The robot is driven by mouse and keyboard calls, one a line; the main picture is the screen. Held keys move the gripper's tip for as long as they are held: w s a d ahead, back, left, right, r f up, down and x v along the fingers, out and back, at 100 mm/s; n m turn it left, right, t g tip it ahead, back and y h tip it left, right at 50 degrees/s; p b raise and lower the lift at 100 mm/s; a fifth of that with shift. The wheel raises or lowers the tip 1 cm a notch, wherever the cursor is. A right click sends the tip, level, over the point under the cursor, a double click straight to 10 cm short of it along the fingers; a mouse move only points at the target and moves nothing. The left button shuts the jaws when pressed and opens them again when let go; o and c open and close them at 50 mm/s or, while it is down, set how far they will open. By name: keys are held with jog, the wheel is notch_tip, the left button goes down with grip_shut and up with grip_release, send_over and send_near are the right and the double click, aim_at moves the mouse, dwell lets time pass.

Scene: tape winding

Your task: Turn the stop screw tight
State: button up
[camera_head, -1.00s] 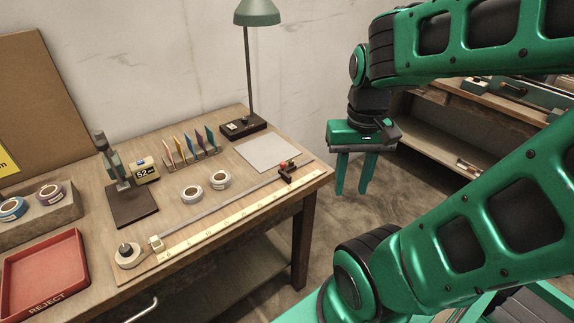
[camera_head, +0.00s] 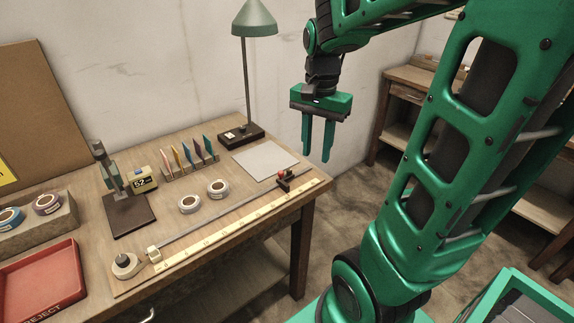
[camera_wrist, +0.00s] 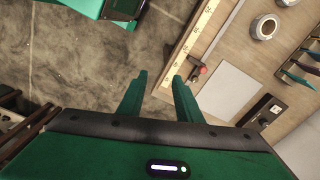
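The stop (camera_head: 284,184) is a small dark block with a red-topped screw (camera_head: 282,174), near the right end of a grey rail (camera_head: 216,218) beside a yellow ruler (camera_head: 240,222). In the wrist view the red screw (camera_wrist: 203,70) shows just right of the right finger. My gripper (camera_head: 317,158) is open and empty, with both green fingers pointing down. In the head view it hangs in the air above and to the right of the stop, near the table's right edge. It also shows in the wrist view (camera_wrist: 160,82). How tight the screw is cannot be told.
Tape rolls (camera_head: 189,203) and a white sheet (camera_head: 264,160) lie on the table (camera_head: 160,188). A lamp (camera_head: 254,22) stands at the back right. A press (camera_head: 112,175), colored cards (camera_head: 190,152) and a red reject tray (camera_head: 40,285) are further left.

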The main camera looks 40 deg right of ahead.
aim_at(289, 170)
jog(key=w+m, duration=0.5)
jog(key=w, duration=0.5)
jog(key=f, duration=1.1)
jog(key=shift+w+a+f, duration=0.15)
jog(key=shift+a+f, duration=0.05)
jog(key=shift+a, duration=0.05)
grip_shut()
